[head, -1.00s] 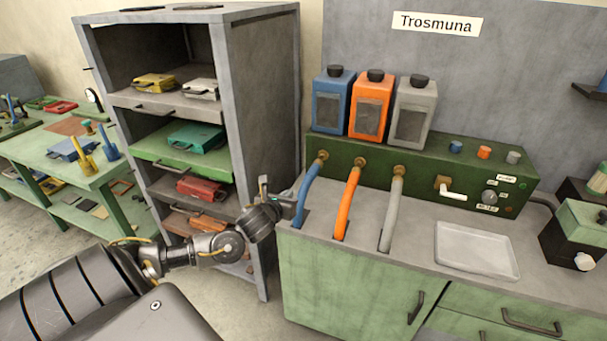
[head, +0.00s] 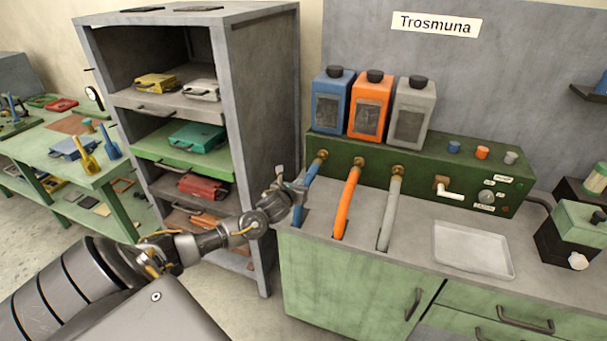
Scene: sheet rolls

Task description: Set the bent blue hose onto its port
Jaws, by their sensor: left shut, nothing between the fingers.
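The blue hose (head: 312,172) runs from the counter up to a brass port (head: 321,155) on the front of the green box, at the left of the row. Its upper end meets the port; I cannot tell how firmly it sits there. My left gripper (head: 298,188) is shut and empty. It is at the left side of the hose, overlapping its middle in the picture and hiding part of it; I cannot tell whether they touch. My right gripper is not in view.
An orange hose (head: 347,202) and a grey hose (head: 390,212) stand to the right, each at its own port. Three canisters stand on the green box (head: 420,165). A tray (head: 473,248) lies on the counter. A grey shelf (head: 262,120) stands close on the left.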

